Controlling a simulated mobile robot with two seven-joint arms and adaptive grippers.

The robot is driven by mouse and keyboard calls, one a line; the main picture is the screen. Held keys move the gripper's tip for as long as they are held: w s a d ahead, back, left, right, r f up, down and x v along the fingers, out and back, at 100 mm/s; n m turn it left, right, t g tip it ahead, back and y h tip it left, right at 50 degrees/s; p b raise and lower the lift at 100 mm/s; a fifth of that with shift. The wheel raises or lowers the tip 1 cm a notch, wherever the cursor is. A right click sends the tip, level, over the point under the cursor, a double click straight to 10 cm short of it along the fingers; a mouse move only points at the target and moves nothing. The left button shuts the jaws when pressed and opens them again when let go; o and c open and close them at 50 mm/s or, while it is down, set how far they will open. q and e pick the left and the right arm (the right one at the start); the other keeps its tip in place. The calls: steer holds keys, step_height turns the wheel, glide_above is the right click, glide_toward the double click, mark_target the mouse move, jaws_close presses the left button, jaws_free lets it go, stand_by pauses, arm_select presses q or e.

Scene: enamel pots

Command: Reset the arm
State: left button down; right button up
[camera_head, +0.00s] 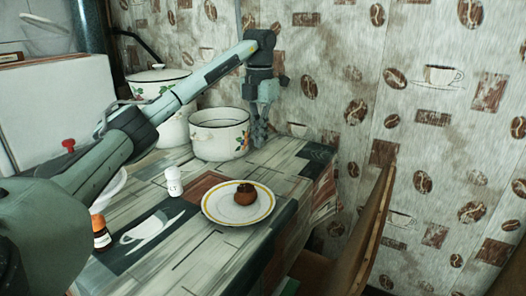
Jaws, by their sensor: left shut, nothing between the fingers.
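My left arm reaches in from the lower left across the table (200,262). Its wrist bends down at the far end, and my left gripper (259,140) points downward just right of an open white enamel pot (219,141). The gripper is shut and looks empty; whether it touches the pot's side I cannot tell. My right gripper is not in view.
A lidded enamel pot (160,84) stands behind my arm. A yellow-rimmed plate (219,209) holds a brown round item (246,194). A white shaker (174,181) and an orange-and-dark bottle (100,231) stand left of it. A wooden chair back (372,228) stands at right.

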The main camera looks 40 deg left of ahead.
arm_select(q)
steer(key=shift+r, duration=0.2)
step_height(320, 180, down, 12)
steer(key=shift+f+b, duration=0.1)
steer(key=shift+b, duration=0.2)
stand_by(0.4)
steer(key=shift+d, duration=0.1)
